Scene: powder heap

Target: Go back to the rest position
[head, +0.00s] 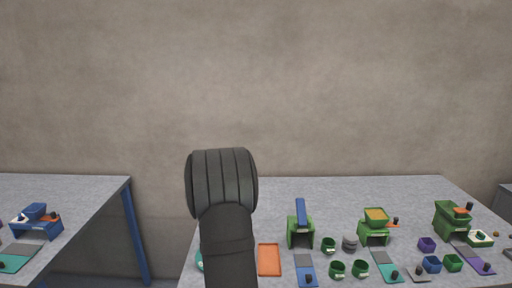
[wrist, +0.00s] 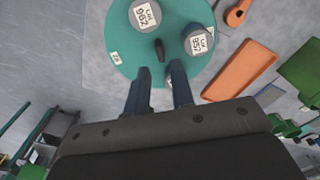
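My gripper (wrist: 161,74) shows in the wrist view with its two dark fingers apart and nothing held between them. It is over the near edge of a round teal plate (wrist: 125,60). On the plate are a round grey-topped piece labelled 962 (wrist: 145,14), another labelled 957 (wrist: 198,43), and a small dark knob (wrist: 160,50) just beyond the fingertips. In the head view my dark arm rises in front of the table's left part; the fingers are not visible there, and only a sliver of the teal plate (head: 199,261) shows beside the arm.
An orange tray (head: 269,260) lies right of my arm. Farther right on the grey table (head: 340,190) stand a green stand with a blue bar (head: 301,228), green cups (head: 337,269), and a green hopper with yellow-orange contents (head: 376,217). A separate table (head: 75,195) is at left.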

